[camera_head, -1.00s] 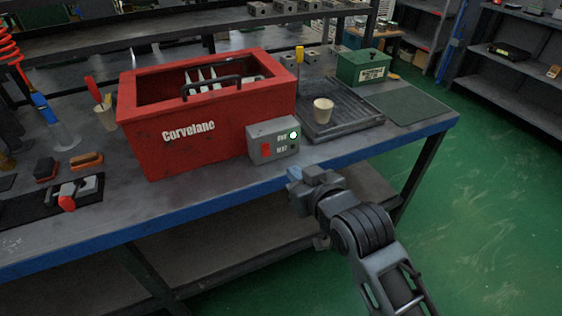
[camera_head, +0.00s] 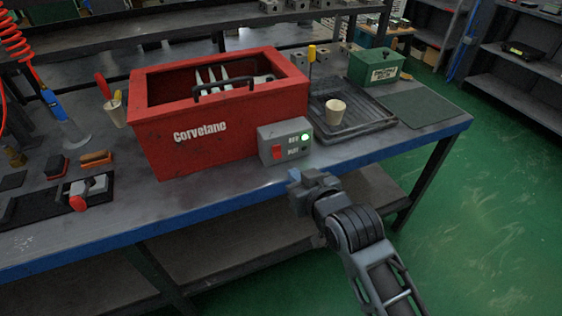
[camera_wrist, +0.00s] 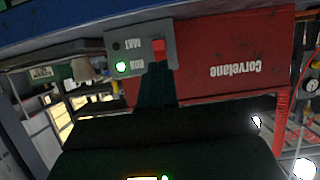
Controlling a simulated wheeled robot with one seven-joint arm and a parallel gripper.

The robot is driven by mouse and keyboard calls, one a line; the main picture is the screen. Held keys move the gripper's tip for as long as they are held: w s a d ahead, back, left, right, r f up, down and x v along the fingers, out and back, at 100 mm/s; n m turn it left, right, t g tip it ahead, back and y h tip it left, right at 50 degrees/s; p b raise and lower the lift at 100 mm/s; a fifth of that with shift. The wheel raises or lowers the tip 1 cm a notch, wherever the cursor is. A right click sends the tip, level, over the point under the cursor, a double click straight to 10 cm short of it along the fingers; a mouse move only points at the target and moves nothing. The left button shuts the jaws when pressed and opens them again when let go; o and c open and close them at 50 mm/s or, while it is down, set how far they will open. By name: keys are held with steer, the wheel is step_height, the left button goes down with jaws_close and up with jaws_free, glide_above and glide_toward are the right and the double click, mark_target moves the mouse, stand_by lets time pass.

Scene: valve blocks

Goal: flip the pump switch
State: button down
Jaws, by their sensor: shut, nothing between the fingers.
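The grey pump switch box (camera_head: 285,142) stands on the bench against the front of the red Corvelane tank (camera_head: 200,135). Its red switch (camera_head: 277,153) is on the left of its face. A green lamp (camera_head: 305,137) glows beside the upper label, which looks like RUN; the lower lamp is dark. My gripper (camera_head: 293,175) is shut and empty, in front of the bench edge and a little below the box. The wrist view is upside down: the closed dark fingers (camera_wrist: 157,85) point at the red switch (camera_wrist: 158,50), and I cannot tell whether they touch it.
A ribbed black tray (camera_head: 352,120) with a beige cup (camera_head: 336,111) lies right of the box. A green box (camera_head: 376,67) stands behind it. A clamp with a red knob (camera_head: 90,188) and brushes (camera_head: 96,158) lie to the left. The bench's front edge (camera_head: 215,214) is blue.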

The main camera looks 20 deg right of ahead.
mark_target(276, 158)
steer(key=x, duration=0.9)
steer(key=shift+w+f+p, duration=0.15)
steer(key=shift+w+p, duration=0.2)
steer(key=shift+p, duration=0.05)
steer(key=shift+f, duration=0.1)
steer(key=shift+w+f+b, duration=0.2)
steer(key=shift+f+b, duration=0.2)
steer(key=shift+b, duration=0.65)
steer(key=shift+r+p, duration=0.3)
steer(key=shift+r, duration=0.15)
steer(key=shift+r+t+p, duration=0.3)
steer(key=shift+r+p, duration=0.4)
steer(key=shift+r, duration=0.1)
